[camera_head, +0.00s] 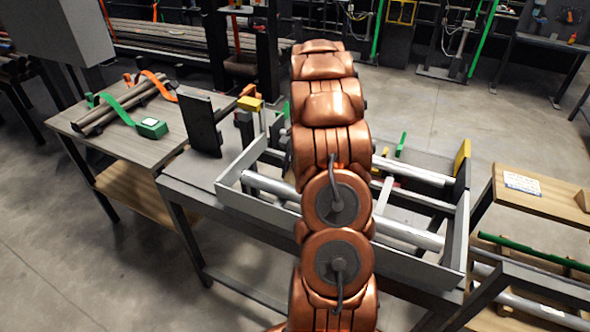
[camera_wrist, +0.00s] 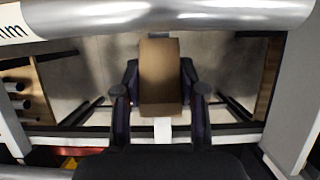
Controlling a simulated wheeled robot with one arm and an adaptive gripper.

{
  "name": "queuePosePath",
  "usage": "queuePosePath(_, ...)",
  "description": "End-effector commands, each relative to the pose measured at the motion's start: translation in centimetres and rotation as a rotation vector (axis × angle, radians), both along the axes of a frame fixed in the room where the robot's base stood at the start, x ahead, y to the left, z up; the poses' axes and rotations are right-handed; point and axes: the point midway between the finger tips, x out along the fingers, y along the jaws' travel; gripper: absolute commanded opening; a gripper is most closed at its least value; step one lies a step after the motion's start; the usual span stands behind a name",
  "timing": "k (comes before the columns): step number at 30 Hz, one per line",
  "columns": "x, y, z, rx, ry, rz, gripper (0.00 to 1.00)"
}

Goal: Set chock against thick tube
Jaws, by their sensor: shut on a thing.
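The chock, a brown block (camera_wrist: 160,68), sits between the two dark fingers of my gripper (camera_wrist: 160,92) in the wrist view. The gripper is shut on it. The thick tube (camera_wrist: 170,14) is silver and lies across the top of the wrist view, with part of a printed label at its left end. The chock's far end is close to the tube's edge, and I cannot tell whether they touch. In the head view, my copper arm hides the gripper and the chock. Silver tubes show there on both sides of the arm, in the grey frame (camera_head: 455,245).
A side table (camera_head: 100,158) at left holds tubes and a green strap with an orange one. A dark upright plate (camera_head: 200,125) stands beside the frame. A yellow-topped block (camera_head: 250,103) is behind it. A wooden shelf (camera_head: 540,195) is at right.

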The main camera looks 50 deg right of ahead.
Motion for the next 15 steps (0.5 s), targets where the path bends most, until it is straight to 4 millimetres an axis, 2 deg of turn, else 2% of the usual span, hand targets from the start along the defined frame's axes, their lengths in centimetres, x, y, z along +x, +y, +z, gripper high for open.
queuePosePath(12, -0.06, 0.21, -0.15, 0.001, 0.0, 0.0, 0.07)
queuePosePath(13, -0.06, 0.2, -0.14, 0.0, 0.0, 0.0, 0.42)
queuePosePath(15, -0.06, 0.19, -0.14, 0.0, 0.0, 0.0, 0.49)
